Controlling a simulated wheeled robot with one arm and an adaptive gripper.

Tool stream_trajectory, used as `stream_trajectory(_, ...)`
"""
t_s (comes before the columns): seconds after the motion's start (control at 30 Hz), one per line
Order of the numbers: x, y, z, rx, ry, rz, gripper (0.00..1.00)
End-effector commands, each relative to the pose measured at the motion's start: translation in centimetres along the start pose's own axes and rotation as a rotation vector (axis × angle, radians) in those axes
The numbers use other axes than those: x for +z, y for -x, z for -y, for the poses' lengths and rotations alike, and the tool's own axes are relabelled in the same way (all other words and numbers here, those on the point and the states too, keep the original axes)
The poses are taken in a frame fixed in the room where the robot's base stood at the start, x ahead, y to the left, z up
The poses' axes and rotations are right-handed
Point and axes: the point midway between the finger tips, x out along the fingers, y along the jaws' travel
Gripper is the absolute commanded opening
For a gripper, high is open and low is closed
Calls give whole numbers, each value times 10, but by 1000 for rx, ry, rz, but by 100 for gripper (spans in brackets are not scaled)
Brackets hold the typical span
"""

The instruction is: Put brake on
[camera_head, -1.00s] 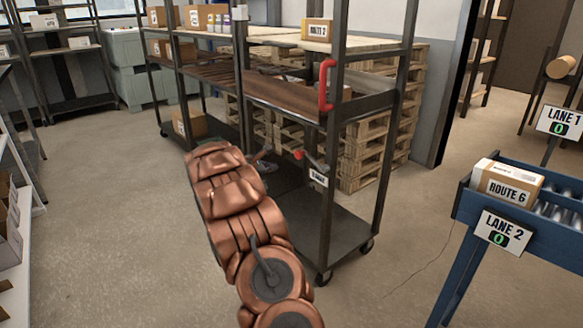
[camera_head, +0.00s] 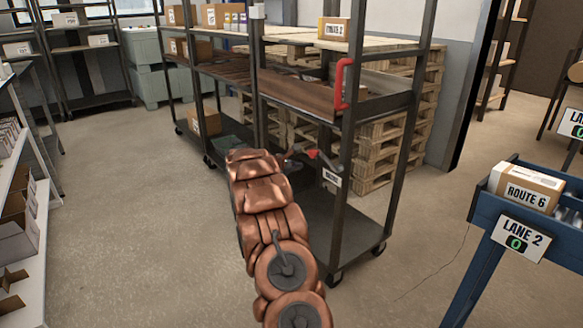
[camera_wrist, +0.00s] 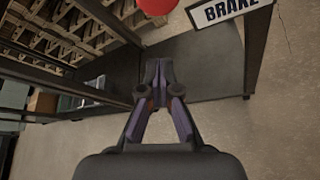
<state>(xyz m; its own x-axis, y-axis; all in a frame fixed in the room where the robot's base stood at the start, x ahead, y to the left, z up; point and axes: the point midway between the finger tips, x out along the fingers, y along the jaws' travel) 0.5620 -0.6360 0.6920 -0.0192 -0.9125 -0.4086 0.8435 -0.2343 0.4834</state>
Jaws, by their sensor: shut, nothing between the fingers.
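The brake is a small red-ended lever (camera_head: 312,153) low on the near end of the dark metal cart (camera_head: 375,235). A white BRAKE label (camera_head: 332,178) hangs beside it. In the wrist view the red knob (camera_wrist: 156,5) is cut by the top edge, with the BRAKE label (camera_wrist: 228,11) to its right. My gripper (camera_wrist: 158,66) is shut and empty, its fingertips below the knob in the picture and apart from it. In the head view my copper arm reaches towards the lever and largely hides the gripper. The lever's pivot is not clear.
The cart has a red handle (camera_head: 343,83), wheels, and a box labelled ROUTE 2 (camera_head: 333,29) on top. Wooden pallets (camera_head: 405,125) stand behind it. A blue roller conveyor (camera_head: 475,270) stands at right with a ROUTE 6 box (camera_head: 525,187). Shelving lines the left; floor between is clear.

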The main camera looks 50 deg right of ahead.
Motion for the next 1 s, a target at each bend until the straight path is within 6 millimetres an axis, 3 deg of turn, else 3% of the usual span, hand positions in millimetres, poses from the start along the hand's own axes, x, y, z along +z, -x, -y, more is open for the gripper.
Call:
stream_trajectory(0.27,1,-26,0,1,-4,0,0)
stream_trajectory(0.7,33,-14,0,0,-2,-1,0)
stream_trajectory(1.0,38,-12,0,0,-1,-1,0)
